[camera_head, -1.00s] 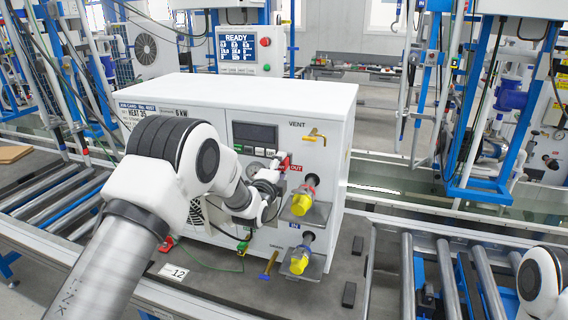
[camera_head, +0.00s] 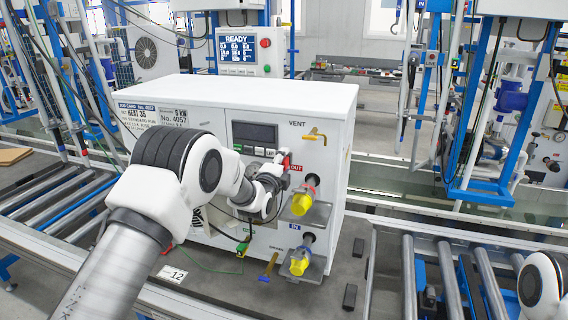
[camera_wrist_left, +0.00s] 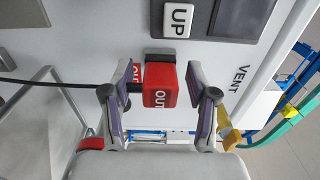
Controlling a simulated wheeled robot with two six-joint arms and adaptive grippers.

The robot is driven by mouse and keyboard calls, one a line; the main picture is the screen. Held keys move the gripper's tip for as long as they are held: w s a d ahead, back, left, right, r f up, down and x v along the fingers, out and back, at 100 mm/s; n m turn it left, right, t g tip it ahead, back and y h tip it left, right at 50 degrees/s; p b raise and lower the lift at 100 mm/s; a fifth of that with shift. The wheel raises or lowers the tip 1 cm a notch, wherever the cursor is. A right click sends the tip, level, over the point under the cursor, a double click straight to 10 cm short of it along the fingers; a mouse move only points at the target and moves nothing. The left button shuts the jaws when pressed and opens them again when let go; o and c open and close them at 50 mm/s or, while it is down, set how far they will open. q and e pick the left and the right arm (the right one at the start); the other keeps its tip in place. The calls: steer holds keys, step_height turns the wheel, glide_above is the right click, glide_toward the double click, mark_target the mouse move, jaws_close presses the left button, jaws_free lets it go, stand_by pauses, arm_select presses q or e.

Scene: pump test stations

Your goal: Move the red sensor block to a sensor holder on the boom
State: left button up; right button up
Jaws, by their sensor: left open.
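The red sensor block (camera_wrist_left: 160,85), marked OUT, is at the front of the white pump unit, below an UP plate; it also shows in the head view (camera_head: 284,160). A black cable runs left from it in the left wrist view. My left gripper (camera_wrist_left: 158,98) is open, one finger on each side of the block, with gaps on both sides. In the head view my left gripper (camera_head: 278,177) is at the unit's front, partly hidden by its wrist. I cannot make out a boom holder for certain. My right gripper is out of view.
Yellow-capped ports (camera_head: 303,201) and (camera_head: 300,261) stick out right of my left gripper. A yellow vent handle (camera_head: 315,136) is above them. Roller conveyors (camera_head: 445,275) flank the unit.

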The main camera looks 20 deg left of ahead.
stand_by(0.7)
arm_select(q)
steer(key=shift+b, duration=0.35)
jaws_close()
steer(key=shift+s, duration=0.15)
steer(key=shift+s+a, duration=0.1)
steer(key=shift+s, duration=2.8)
